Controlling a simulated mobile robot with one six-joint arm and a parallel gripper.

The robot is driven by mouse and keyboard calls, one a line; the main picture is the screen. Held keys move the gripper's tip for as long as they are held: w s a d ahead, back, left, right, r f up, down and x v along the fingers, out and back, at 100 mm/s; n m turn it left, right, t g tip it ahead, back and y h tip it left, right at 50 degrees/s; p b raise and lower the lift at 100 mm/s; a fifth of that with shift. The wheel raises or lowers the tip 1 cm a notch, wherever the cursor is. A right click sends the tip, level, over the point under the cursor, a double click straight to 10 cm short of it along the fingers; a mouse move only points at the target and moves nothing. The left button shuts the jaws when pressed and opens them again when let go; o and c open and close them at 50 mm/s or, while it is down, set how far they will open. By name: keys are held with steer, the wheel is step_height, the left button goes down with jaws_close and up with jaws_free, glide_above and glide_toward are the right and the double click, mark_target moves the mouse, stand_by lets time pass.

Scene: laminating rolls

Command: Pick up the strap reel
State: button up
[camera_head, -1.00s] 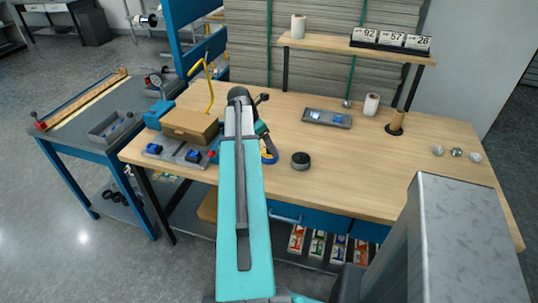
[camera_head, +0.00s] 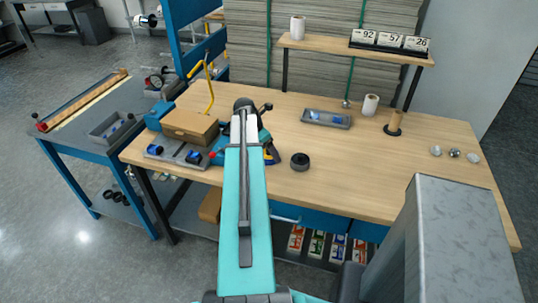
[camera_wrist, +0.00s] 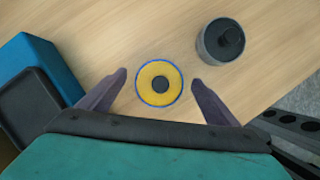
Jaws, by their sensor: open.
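The strap reel, seen as a round yellow disc with a blue rim and dark hub (camera_wrist: 152,91), lies on the wooden bench in the wrist view. My gripper (camera_wrist: 159,77) is open, with one finger left of the reel and one right of it. A gap shows between each finger and the rim. The gripper's height above the bench is hard to tell. In the head view my arm and gripper mostly hide the reel, and a bit of blue and yellow shows beside them.
A dark round canister (camera_head: 300,161) stands close by on the right; it also shows in the wrist view (camera_wrist: 221,41). A blue box (camera_wrist: 45,65) is at the left. A cardboard box (camera_head: 190,126) and a grey tray (camera_head: 327,118) lie farther off.

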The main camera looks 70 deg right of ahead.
steer(key=shift+s+d+f, duration=0.1)
steer(key=shift+d+f, duration=0.05)
steer(key=shift+f, duration=0.3)
steer(key=shift+c, duration=0.4)
steer(key=c, duration=1.2)
steer(key=shift+r, duration=0.1)
steer(key=shift+r+b, duration=0.7)
steer(key=shift+r, duration=0.95)
steer(key=a+b, duration=0.1)
steer(key=a, duration=0.3)
steer(key=a+b, duration=0.1)
steer(key=a, duration=0.4)
steer(key=a+r+b, duration=0.1)
steer(key=a, duration=0.3)
steer(key=shift+s+a, duration=0.1)
steer(key=shift+a, duration=0.3)
steer(key=shift+b, duration=0.85)
